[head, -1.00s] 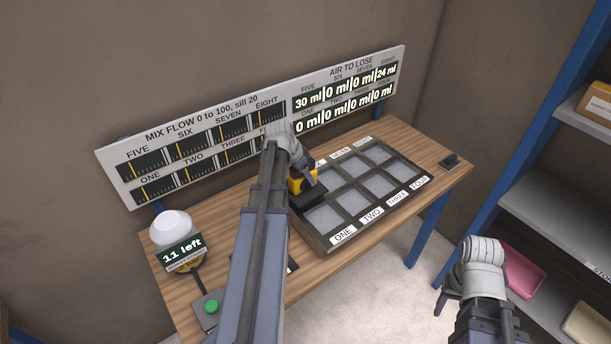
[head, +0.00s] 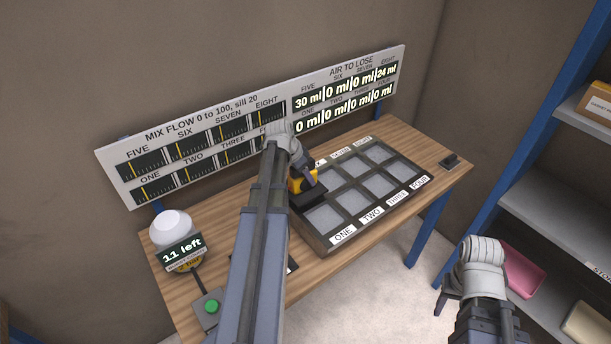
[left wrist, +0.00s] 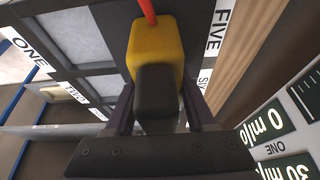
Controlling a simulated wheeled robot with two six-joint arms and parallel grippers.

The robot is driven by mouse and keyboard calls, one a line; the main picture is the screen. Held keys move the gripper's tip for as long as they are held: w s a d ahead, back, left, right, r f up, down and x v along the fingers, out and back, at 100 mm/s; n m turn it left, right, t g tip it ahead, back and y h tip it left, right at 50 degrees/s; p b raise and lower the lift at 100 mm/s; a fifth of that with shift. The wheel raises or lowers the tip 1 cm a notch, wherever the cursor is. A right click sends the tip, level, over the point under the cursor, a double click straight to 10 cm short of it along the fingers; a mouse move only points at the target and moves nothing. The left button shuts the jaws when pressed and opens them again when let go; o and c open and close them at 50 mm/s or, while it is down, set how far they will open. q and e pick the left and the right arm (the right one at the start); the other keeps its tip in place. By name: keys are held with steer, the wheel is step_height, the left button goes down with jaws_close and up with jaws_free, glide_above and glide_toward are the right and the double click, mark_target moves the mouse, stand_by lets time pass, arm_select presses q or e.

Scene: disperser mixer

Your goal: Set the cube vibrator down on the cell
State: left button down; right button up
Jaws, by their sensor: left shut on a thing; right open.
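The cube vibrator (head: 296,183) has a yellow body with dark parts. In the left wrist view the yellow body (left wrist: 156,45) carries a black block and a red cord. My left gripper (head: 308,176) is shut on it at the back left of the cell tray (head: 322,245), close to the label FIVE (left wrist: 219,28). Its dark underside hides part of the cells there; whether it touches them cannot be told. Cell ONE (head: 324,218) shows bare in front of it. My right gripper (head: 446,303) is open and empty, right of the table and low.
A display board (head: 130,172) stands behind the table. A white dome with an "11 left" sign (head: 181,249) and a green button (head: 211,306) are at the left. Shelves (head: 555,215) stand further right.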

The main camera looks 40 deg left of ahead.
arm_select(q)
steer(key=shift+f+b, duration=1.05)
steer(key=shift+f, duration=0.05)
steer(key=shift+c, duration=0.8)
jaws_free()
steer(key=p+v, duration=0.7)
steer(key=v, duration=0.1)
steer(key=shift+f, duration=0.1)
